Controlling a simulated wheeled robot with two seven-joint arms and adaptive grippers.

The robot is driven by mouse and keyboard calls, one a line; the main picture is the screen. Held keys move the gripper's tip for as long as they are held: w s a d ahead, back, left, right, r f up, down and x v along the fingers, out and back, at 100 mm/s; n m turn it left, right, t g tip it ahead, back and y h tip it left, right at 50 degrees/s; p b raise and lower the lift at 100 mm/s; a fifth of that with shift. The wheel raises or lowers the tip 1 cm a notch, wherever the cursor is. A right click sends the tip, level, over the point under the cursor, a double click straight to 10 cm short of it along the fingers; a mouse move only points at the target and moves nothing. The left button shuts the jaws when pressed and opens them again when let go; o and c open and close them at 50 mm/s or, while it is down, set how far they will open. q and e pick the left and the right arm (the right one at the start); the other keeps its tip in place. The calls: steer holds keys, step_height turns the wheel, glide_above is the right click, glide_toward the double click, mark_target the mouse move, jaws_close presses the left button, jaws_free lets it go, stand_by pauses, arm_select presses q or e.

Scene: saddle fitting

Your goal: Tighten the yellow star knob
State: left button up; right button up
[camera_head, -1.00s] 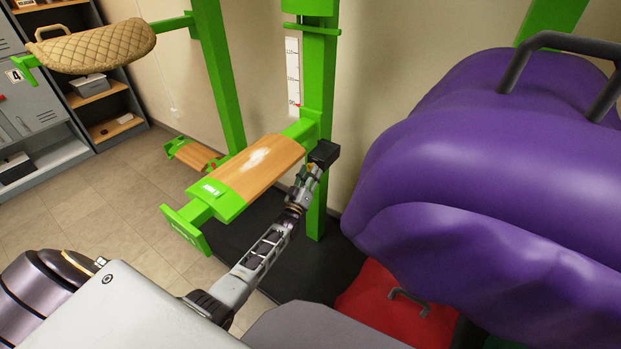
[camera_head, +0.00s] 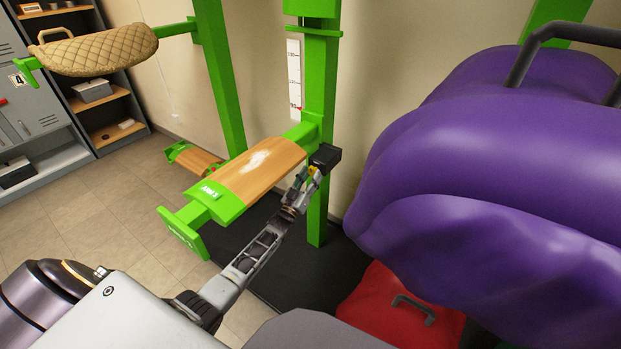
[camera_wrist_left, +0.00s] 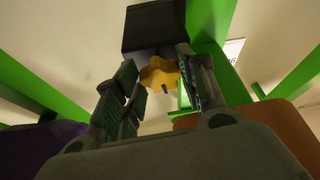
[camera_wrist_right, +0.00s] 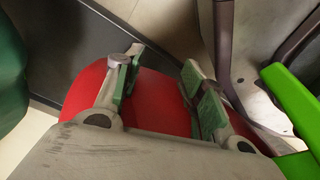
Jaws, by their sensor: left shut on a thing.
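The yellow star knob (camera_wrist_left: 158,75) sits under a black block (camera_wrist_left: 153,30) in the left wrist view. In the head view only a small bit of the knob (camera_head: 313,169) shows beside the black block (camera_head: 324,157), at the green post (camera_head: 317,205). My left gripper (camera_head: 311,172) is shut on the knob, with a finger on either side of it in the left wrist view (camera_wrist_left: 160,85). My right gripper (camera_wrist_right: 160,72) is open and empty in the right wrist view, above a red thing (camera_wrist_right: 155,100).
A green arm with a wooden top (camera_head: 262,170) juts from the post just left of my left gripper. A large purple padded thing (camera_head: 480,190) fills the right side. A red thing with a handle (camera_head: 390,312) lies below it.

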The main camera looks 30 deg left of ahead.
arm_select(q)
steer(key=o, duration=1)
steer(key=shift+s+f, duration=0.1)
steer(key=shift+s, duration=0.05)
steer(key=v, duration=1.1)
steer(key=shift+s+f, duration=0.15)
steer(key=shift+s, duration=0.2)
